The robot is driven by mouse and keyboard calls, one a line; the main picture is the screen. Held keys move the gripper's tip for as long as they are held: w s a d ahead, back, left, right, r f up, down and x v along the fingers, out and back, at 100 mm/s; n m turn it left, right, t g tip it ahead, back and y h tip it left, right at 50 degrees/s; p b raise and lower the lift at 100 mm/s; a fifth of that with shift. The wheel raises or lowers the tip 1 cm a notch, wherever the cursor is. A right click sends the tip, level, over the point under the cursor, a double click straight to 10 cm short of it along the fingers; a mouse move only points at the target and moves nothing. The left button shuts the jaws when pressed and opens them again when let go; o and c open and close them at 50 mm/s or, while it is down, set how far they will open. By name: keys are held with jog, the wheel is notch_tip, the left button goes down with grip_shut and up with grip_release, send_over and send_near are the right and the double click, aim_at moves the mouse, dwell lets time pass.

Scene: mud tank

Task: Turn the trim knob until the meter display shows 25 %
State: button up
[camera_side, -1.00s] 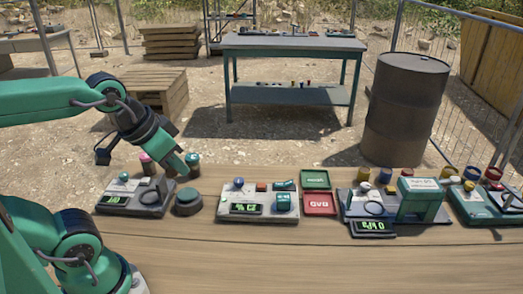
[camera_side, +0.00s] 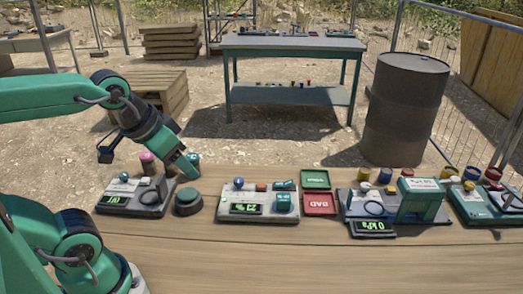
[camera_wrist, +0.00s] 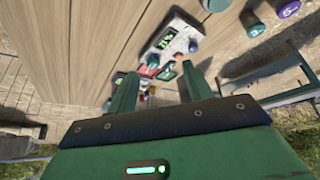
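The meter unit is a pale grey box (camera_side: 262,204) in the middle of the table in the side view. Its small green-lit display (camera_side: 246,209) faces front; its digits are too small to read surely. A blue round knob (camera_side: 238,183), which looks like the trim knob, stands at its back left. My gripper (camera_side: 192,174) is in the air left of this unit, apart from the knob. In the wrist view my gripper (camera_wrist: 160,85) has its two fingers well apart, with nothing held between them. A pale unit with a lit display (camera_wrist: 167,40) shows beyond the fingers.
Green (camera_side: 316,179) and red (camera_side: 319,204) trays lie right of the meter unit. A kPa unit (camera_side: 373,228) stands further right. The table's front is clear.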

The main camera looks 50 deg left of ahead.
jog(key=w+a+n+g, duration=0.1)
jog(key=w+a+n, duration=0.15)
jog(key=w, duration=0.25)
jog(key=n+g, duration=0.4)
jog(key=n, duration=0.8)
send_near(239, 180)
jog(key=shift+w+a+f+g, duration=0.15)
jog(key=shift+w+f+g, duration=0.15)
jog(key=shift+f, duration=0.05)
jog(key=shift+f, duration=0.1)
jog(key=shift+f, duration=3.8)
jog(key=shift+c, duration=0.2)
jog(key=c, duration=0.9)
